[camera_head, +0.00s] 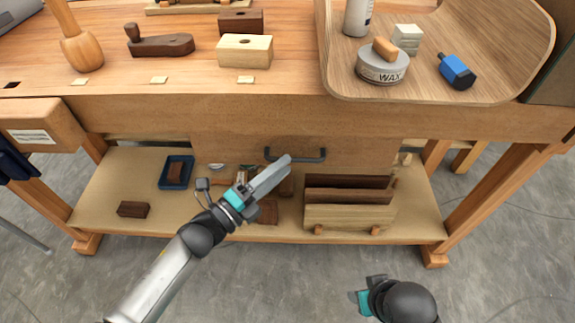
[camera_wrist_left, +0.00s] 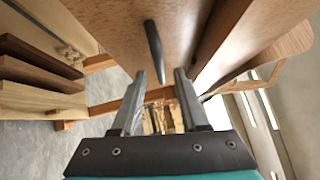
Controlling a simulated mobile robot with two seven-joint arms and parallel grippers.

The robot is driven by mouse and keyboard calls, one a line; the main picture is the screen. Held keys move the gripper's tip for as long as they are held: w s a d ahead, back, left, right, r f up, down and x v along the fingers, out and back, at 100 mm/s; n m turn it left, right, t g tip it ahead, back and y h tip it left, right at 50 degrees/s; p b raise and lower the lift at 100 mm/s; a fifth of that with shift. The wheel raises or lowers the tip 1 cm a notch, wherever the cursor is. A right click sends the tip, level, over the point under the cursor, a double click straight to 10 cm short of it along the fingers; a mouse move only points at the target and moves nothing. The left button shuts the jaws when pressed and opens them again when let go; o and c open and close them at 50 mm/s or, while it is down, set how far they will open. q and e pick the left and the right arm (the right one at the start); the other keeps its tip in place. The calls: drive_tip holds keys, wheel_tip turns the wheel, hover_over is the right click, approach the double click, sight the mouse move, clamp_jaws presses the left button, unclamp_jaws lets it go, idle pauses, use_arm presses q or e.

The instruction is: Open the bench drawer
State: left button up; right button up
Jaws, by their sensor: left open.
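The bench drawer (camera_head: 350,146) has a plain wooden front under the bench top and appears closed. Its dark bar handle (camera_head: 312,155) is at the middle of the front; it also shows in the left wrist view (camera_wrist_left: 153,45). My left gripper (camera_head: 286,163) reaches up from below, its fingertips close in front of the handle's left part. Contact cannot be told. My right gripper (camera_head: 363,301) is low in the picture, away from the drawer, its fingers hidden.
A lower shelf (camera_head: 105,190) holds upright boards (camera_head: 350,198), a blue tray (camera_head: 176,172) and wood blocks. On the bench top are a mallet (camera_head: 80,45), a plane (camera_head: 158,43) and a curved tray (camera_head: 500,40) with a wax tin (camera_head: 383,70). Floor in front is clear.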

use_arm(q)
drive_tip(key=shift+x, duration=1.25)
drive_tip(key=shift+c, duration=0.4)
clamp_jaws()
